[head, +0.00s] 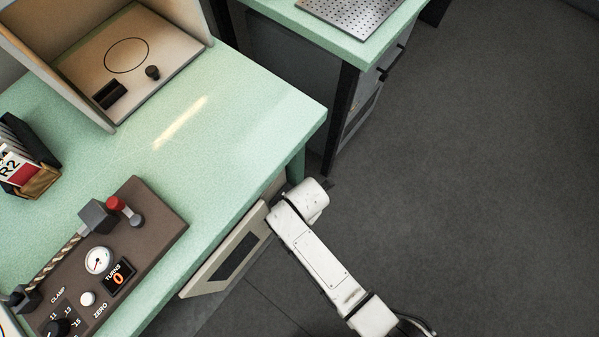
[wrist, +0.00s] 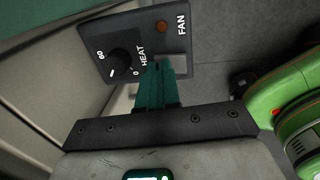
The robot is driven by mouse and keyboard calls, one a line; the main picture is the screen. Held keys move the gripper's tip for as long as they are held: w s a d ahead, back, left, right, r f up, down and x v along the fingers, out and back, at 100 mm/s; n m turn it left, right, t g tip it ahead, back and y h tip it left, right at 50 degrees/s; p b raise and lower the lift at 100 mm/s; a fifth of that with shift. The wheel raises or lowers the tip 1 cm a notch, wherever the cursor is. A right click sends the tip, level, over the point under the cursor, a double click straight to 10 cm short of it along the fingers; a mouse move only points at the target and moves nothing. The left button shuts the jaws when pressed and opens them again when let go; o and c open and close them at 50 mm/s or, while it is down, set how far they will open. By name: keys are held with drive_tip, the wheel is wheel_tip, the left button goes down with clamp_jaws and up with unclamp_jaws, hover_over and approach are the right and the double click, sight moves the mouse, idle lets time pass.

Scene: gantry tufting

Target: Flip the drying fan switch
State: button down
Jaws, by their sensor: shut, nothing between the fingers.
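In the wrist view a dark control panel (wrist: 108,40) carries a black HEAT knob (wrist: 124,62), an orange lamp (wrist: 161,27) and the word FAN. A plain grey patch (wrist: 174,61) below the lamp looks like the fan switch; its lower part is hidden behind my fingers, and its position cannot be read. My gripper (wrist: 164,68) is shut and empty, its teal fingertips right at the panel in front of this patch. Whether they touch it I cannot tell. In the head view my gripper is hidden below the bench edge.
The mint-green bench (head: 235,105) holds a brown console (head: 150,225) with a gauge, a red-topped lever and knobs. An open-fronted box (head: 95,45) stands behind. A green rounded object (wrist: 293,110) is close on the wrist view's right. Open floor (head: 470,170) lies right.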

drive_tip(key=shift+s+d+f, duration=0.1)
drive_tip(key=shift+s+d, duration=0.05)
drive_tip(key=shift+d, duration=0.05)
drive_tip(key=shift+s+d+p, duration=0.45)
drive_tip(key=shift+d+p, duration=0.1)
drive_tip(key=shift+p, duration=0.15)
drive_tip(key=shift+w, duration=0.1)
